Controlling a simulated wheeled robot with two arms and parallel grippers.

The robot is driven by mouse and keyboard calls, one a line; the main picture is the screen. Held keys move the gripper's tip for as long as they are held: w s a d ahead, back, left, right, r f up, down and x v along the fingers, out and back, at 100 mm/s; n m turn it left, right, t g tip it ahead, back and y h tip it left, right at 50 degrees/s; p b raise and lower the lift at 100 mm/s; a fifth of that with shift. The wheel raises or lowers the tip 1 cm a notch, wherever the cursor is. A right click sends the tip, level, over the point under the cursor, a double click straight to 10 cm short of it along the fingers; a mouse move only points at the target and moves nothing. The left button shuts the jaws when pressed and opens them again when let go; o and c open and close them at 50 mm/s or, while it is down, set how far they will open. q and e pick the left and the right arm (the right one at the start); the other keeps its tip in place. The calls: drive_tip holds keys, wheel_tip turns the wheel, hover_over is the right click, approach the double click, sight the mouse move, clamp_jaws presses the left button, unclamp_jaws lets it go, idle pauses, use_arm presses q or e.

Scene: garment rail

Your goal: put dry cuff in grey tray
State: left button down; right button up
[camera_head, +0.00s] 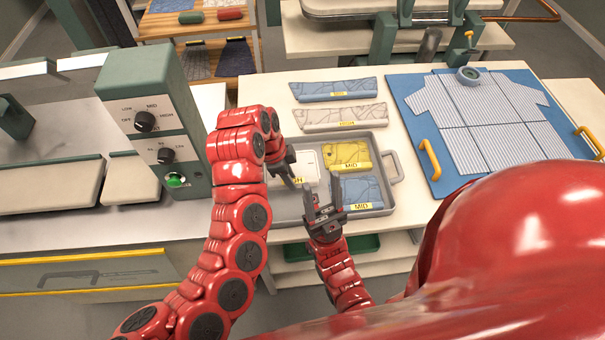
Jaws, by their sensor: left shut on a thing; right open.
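The grey tray (388,148) lies on the white table. In it are a white folded cloth (308,161) with a yellow label ending in "GH", a yellow piece (345,155) labelled MID and a blue piece (360,188) labelled MID. My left gripper (291,181) is shut on the white cloth at the tray's left side; my arm hides part of it. My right gripper (322,205) is open and empty, over the tray's front edge beside the blue piece. Behind the tray lie a blue strip (335,89) and a cream strip (341,117) labelled HIGH. I cannot tell which is dry.
A green control box (155,115) with knobs stands left of the tray, beside a pressing machine. A blue board (420,92) with yellow handles holds a light blue striped shirt (485,120) on the right. A wooden shelf (165,22) stands at the back.

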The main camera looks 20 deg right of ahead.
use_arm(q)
wheel_tip(320, 180, down, 4)
drive_tip(key=shift+a+r+p, duration=0.1)
drive_tip(key=shift+p, duration=0.55)
drive_tip(key=shift+f, duration=0.35)
wheel_tip(320, 180, down, 3)
drive_tip(key=shift+s+r+p, duration=0.1)
drive_tip(key=shift+p, duration=0.65)
drive_tip(key=shift+f, duration=0.45)
drive_tip(key=c, duration=0.7)
unclamp_jaws()
